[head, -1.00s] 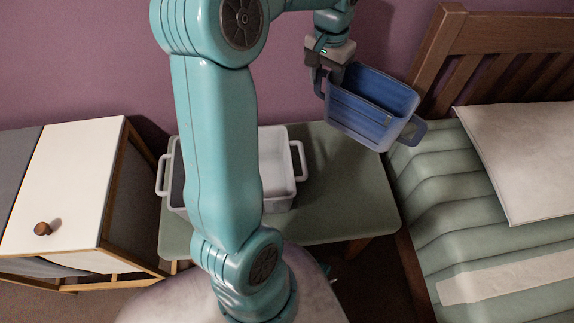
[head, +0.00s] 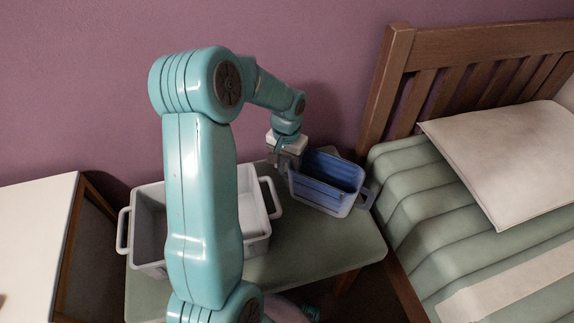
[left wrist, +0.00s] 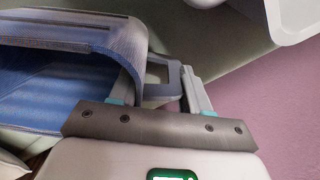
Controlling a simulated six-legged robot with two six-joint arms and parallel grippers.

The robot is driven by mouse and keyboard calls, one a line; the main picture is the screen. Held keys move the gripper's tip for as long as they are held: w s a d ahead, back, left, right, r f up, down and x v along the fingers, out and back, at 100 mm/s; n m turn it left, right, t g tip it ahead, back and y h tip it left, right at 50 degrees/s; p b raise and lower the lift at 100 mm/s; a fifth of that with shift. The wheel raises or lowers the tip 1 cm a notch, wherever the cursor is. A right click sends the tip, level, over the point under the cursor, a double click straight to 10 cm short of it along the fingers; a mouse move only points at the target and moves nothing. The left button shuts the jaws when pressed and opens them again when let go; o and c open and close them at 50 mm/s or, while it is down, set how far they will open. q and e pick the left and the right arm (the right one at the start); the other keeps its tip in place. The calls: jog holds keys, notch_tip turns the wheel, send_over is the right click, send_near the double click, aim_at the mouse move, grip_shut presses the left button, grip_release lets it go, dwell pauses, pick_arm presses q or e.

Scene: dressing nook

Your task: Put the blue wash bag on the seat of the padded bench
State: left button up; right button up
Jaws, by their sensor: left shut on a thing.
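The blue wash bag (head: 325,197), open at the top with a handle at each end, is at the right end of the green padded bench (head: 305,252). My left gripper (head: 285,163) is shut on the bag's left handle. In the left wrist view, the handle (left wrist: 163,72) is between the fingers (left wrist: 158,95), with the blue bag wall (left wrist: 75,35) to the left. The bag looks close to upright, over or on the seat; I cannot tell whether its base touches. My right gripper is not in view.
A white tub (head: 255,215) with grey handles stands on the bench's left part, partly hidden by my arm. A bed (head: 445,230) with a wooden headboard (head: 400,70) and pillow (head: 500,160) is close on the right. A white-topped cabinet (head: 35,235) is at left.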

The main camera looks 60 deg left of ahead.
pick_arm(q)
jog(key=o, duration=1.3)
jog(key=shift+r, duration=0.15)
notch_tip(320, 180, up, 12)
jog(key=p, duration=0.3)
